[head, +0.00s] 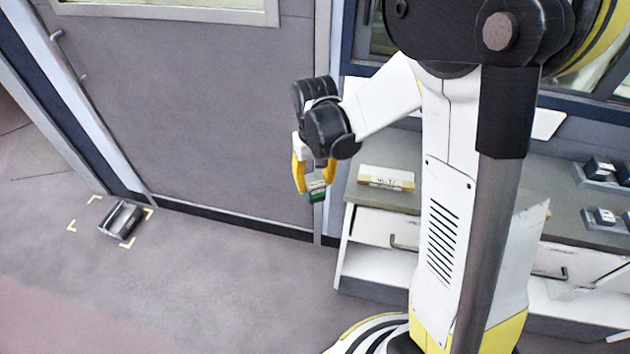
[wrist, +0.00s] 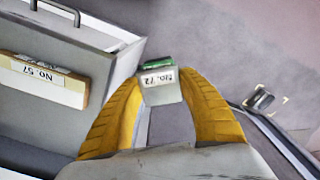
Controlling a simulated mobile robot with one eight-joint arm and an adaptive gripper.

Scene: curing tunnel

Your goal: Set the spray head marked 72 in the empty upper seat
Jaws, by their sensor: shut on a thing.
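My gripper (head: 315,186) hangs in front of the grey door, left of the counter, with its yellow fingers pointing down. It is shut on the spray head (wrist: 163,91), a small grey block with a green part and a white label reading No. 72. I cannot make out the empty upper seat in either view.
A block labelled No. 57 (wrist: 45,80) lies on the counter (head: 430,200); it also shows in the head view (head: 386,178). Dark blocks in grey holders (head: 598,183) stand at the counter's right. A grey tray (head: 121,219) lies on the floor inside yellow corner marks. Floor around it is clear.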

